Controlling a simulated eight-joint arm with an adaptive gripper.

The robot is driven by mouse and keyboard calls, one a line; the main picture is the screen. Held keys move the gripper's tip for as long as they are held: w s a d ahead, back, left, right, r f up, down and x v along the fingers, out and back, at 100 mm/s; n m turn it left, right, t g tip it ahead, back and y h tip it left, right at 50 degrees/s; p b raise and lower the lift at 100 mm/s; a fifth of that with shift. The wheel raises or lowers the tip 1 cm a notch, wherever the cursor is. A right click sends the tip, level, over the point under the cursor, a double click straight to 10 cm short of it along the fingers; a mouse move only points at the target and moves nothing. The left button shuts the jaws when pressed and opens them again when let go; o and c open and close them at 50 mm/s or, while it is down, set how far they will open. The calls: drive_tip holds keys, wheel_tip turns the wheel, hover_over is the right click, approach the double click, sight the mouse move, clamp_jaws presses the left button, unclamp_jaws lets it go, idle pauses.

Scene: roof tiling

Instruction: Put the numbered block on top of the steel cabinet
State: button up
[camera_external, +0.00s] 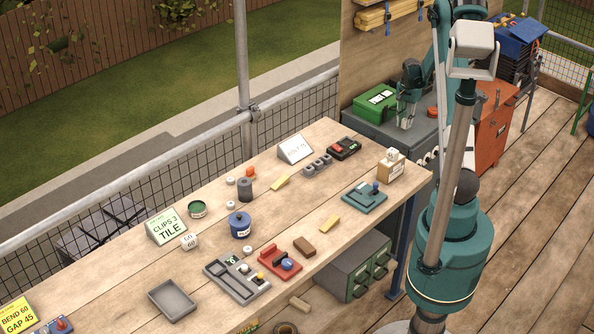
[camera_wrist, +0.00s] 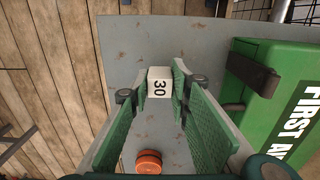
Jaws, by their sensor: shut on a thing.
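The numbered block (camera_wrist: 159,85) is white with a black 30 on it. In the wrist view it sits between the fingertips of my gripper (camera_wrist: 160,90), which is shut on it. The grey top of the steel cabinet (camera_wrist: 190,45) lies beneath the block. Whether the block touches that top, I cannot tell. In the external view my gripper (camera_external: 405,116) points down over the cabinet top (camera_external: 371,128), at the right end of the workbench. The block is too small and covered to make out clearly there.
A green first aid box (camera_external: 377,98) stands on the cabinet, left of my gripper, and shows at the right in the wrist view (camera_wrist: 285,100). An orange round thing (camera_wrist: 149,162) is also on the cabinet top. The workbench (camera_external: 325,185) holds many small items.

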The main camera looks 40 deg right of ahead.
sight(398, 123)
drive_tip(key=shift+f, duration=0.85)
drive_tip(key=shift+f, duration=0.15)
drive_tip(key=o, duration=0.9)
drive_tip(key=shift+r, duration=0.2)
drive_tip(key=shift+r, duration=6)
